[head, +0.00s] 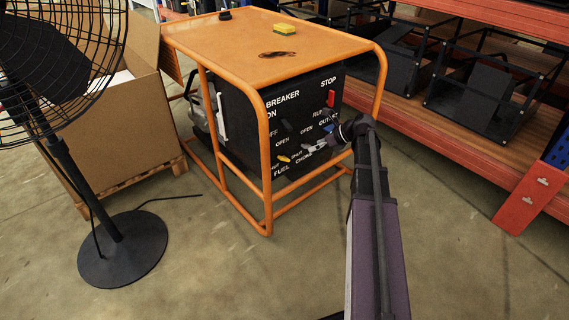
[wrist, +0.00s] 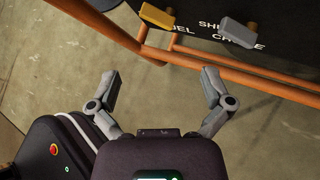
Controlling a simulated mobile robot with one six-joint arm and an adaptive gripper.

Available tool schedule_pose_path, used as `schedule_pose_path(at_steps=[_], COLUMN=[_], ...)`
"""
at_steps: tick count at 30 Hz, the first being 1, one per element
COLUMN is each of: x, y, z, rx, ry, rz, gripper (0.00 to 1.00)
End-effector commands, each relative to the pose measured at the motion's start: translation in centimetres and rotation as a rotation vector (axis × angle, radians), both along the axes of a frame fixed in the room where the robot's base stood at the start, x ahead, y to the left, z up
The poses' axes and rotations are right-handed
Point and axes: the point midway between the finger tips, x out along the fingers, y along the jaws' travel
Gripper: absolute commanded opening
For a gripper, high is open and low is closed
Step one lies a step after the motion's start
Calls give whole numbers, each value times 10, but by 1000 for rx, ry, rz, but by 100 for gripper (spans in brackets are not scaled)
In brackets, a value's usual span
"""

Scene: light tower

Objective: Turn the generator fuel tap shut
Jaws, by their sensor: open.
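The generator (head: 262,112) has a black panel with white labels inside an orange tube frame. The fuel tap (head: 284,158) is a small yellow lever low on the panel by the word FUEL. It also shows at the top of the wrist view (wrist: 157,16), beside a grey choke lever (wrist: 237,32). The lever's exact setting is hard to read. My gripper (wrist: 160,76) is open and empty, its two grey fingers spread below both levers in the wrist view and touching neither. In the head view my gripper (head: 318,146) is small and dark before the panel.
Orange frame bars (wrist: 240,80) cross between my fingers' side and the panel. A red switch (head: 331,99) is higher on the panel. A sponge (head: 284,30) lies on top. A fan (head: 122,248) and cardboard box (head: 110,130) stand left, shelving (head: 480,140) right. The front floor is clear.

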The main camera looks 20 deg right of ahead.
Motion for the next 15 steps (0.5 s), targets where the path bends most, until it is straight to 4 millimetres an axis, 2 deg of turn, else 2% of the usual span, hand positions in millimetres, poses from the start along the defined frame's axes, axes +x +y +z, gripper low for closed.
schedule_pose_path(at_steps=[9,15], x=[-9,-10], y=[1,1], z=[-8,-8], rx=[228,289], ry=[227,289], rz=[-257,-321], gripper=[100,100])
